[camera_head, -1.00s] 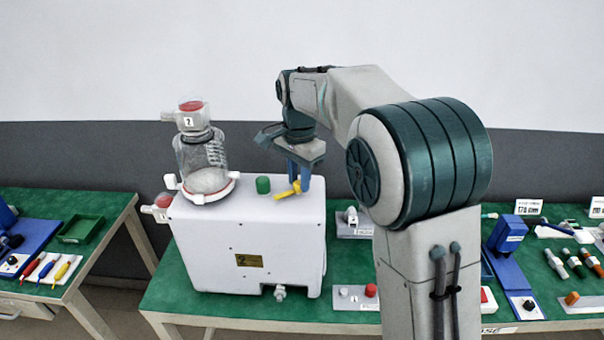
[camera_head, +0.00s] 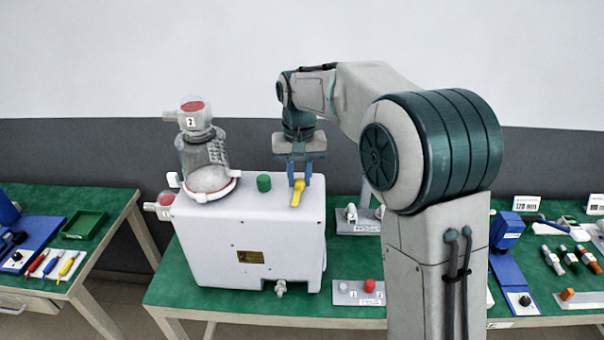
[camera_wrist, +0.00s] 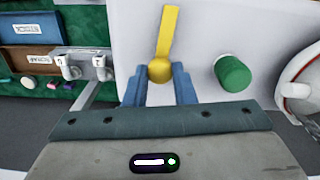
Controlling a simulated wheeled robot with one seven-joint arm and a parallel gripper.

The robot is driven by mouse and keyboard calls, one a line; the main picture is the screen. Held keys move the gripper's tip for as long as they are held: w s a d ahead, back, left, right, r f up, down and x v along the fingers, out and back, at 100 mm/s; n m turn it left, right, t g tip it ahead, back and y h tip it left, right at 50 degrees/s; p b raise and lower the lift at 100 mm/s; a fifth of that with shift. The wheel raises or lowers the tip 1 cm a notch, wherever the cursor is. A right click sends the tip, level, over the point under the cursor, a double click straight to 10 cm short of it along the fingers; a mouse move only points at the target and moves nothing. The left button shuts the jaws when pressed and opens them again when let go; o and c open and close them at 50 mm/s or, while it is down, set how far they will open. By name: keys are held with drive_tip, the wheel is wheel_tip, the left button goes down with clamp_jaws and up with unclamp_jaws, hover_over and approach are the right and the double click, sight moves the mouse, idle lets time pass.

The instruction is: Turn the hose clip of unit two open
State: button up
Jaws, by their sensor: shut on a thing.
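Unit two is a white box (camera_head: 205,240) on the green bench, with a yellow plate on its front and a clear jar on top whose cap bears a "2". The hose clip, a yellow lever (camera_head: 296,198) with a round hub, sits on the box's top at the right. In the wrist view the yellow lever (camera_wrist: 167,32) points up and away from my gripper. My gripper (camera_head: 299,184) points down over it, its blue fingers shut on the hub. In the wrist view my gripper (camera_wrist: 159,72) has one finger on each side of the hub. No hose shows at the lever.
A green knob (camera_head: 264,183) stands just left of the lever, and the clear jar (camera_head: 203,160) further left. A plate with a red knob (camera_head: 369,286) lies on the bench at front right. My arm covers the bench beyond it.

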sight(299, 181)
drive_tip(key=shift+n, duration=0.6)
drive_tip(key=o, duration=1)
drive_tip(key=shift+r, duration=0.15)
wheel_tip(299, 181, up, 14)
drive_tip(key=shift+f, duration=0.2)
